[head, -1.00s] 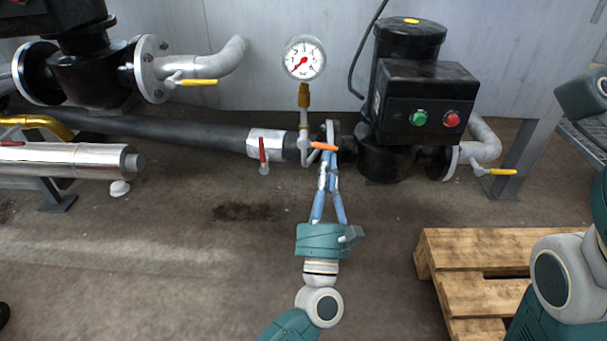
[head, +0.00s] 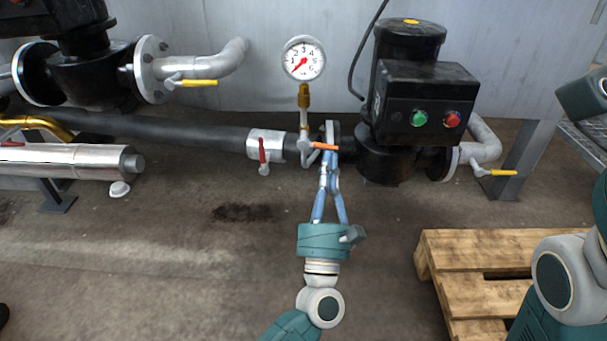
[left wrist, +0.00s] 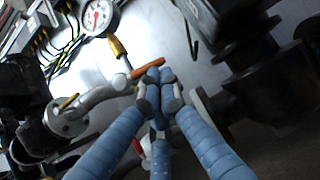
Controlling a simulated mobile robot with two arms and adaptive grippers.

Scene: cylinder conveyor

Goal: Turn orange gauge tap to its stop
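The orange gauge tap (head: 325,146) is a short lever below the pressure gauge (head: 303,58). It points right and slightly down in the head view. In the left wrist view the orange lever (left wrist: 148,66) lies just beyond my fingertips. My left gripper (head: 331,157) has its blue fingers together at the tips, close below the lever's free end. In the left wrist view my left gripper (left wrist: 160,75) looks shut, with its tips at or against the lever; whether they touch is unclear. No lever shows between the fingers.
A red-handled valve (head: 264,150) sits on the pipe left of the tap. A black pump with a box (head: 428,100) bearing green and red buttons stands to the right. A wooden pallet (head: 440,250) lies at the lower right. The floor in front is clear.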

